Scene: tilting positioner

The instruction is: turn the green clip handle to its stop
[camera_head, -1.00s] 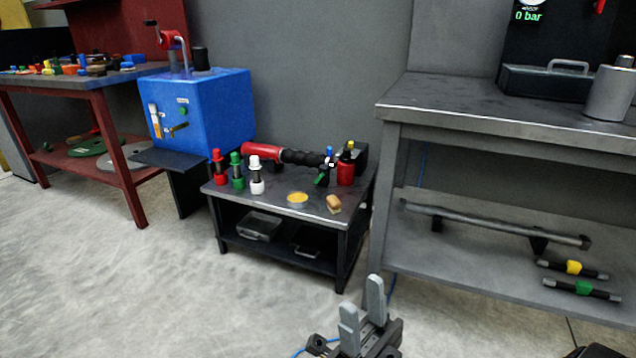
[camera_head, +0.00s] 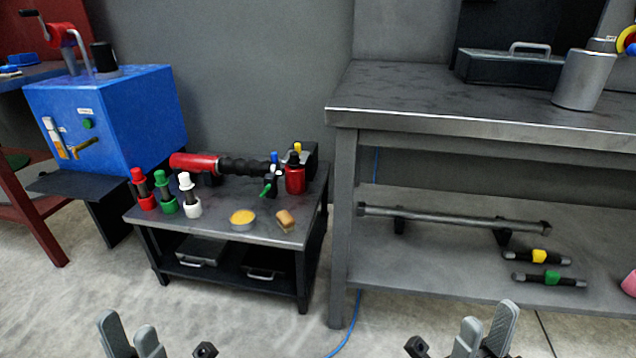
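A small green handle (camera_head: 266,190) sticks out at the right end of a red and black cylindrical tool (camera_head: 222,163), on a low dark table (camera_head: 215,228). It looks like the green clip handle, but it is too small to read its angle or stop. A blue-topped part (camera_head: 274,160) stands just behind it, and a red bottle (camera_head: 295,178) is to its right. My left gripper (camera_head: 125,322) is at the bottom left, open and empty. My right gripper (camera_head: 489,312) is at the bottom right, open and empty. Both are well apart from the handle.
Red, green and white bottles (camera_head: 164,193), a yellow dish (camera_head: 242,217) and a tan block (camera_head: 286,220) stand on the low table. A blue box (camera_head: 125,120) is to the left. A large grey bench (camera_head: 420,100) stands right. Bare floor lies in front.

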